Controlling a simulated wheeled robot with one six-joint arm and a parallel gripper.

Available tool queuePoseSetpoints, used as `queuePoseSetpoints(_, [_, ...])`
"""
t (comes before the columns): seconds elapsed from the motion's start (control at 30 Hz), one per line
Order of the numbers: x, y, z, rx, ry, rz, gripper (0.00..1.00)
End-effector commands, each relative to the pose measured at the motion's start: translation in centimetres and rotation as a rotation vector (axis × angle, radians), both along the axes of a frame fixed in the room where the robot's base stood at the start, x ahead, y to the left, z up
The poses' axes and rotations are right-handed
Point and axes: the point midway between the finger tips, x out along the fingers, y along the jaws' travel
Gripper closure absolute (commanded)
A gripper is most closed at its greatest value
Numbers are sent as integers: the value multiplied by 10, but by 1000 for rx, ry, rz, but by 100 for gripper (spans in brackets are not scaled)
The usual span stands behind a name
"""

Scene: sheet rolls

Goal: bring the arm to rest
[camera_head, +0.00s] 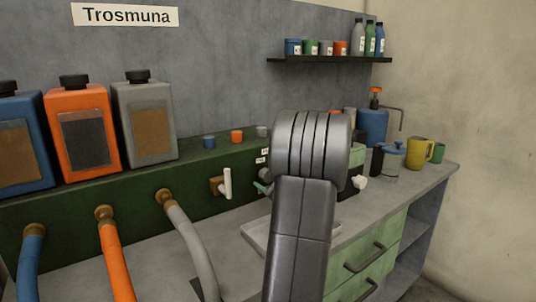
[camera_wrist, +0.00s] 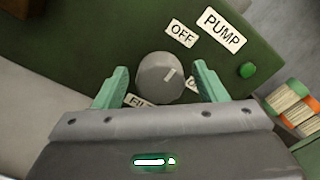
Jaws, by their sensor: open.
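My gripper (camera_wrist: 161,69) is open, with its two green fingers on either side of a round grey knob (camera_wrist: 158,72) in the wrist view. The knob has a short white mark; whether the fingers touch it I cannot tell. An OFF label (camera_wrist: 181,35) and a PUMP label (camera_wrist: 221,30) are on the dark green panel (camera_wrist: 100,30) beside it. Other labels near the fingers are partly hidden. In the head view my arm stands upright in the middle and covers most of my gripper; one green finger (camera_head: 262,187) shows at its left, near the panel.
A white lever tap (camera_head: 227,184) juts from the panel left of my arm. Blue, orange and grey hoses (camera_head: 116,265) hang in front. A blue pump bottle (camera_head: 373,125) and mugs (camera_head: 419,152) stand on the counter at right. A shelf (camera_head: 330,59) is above. A green button (camera_wrist: 246,70) is near the knob.

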Motion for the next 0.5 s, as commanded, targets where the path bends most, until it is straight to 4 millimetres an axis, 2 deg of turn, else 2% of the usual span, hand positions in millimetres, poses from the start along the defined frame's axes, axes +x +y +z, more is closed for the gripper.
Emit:
queuePoseSetpoints(0.07, [6,4,0,-1,-1,1,35])
queuePoseSetpoints(0.5, [5,3,0,16,12,0,35])
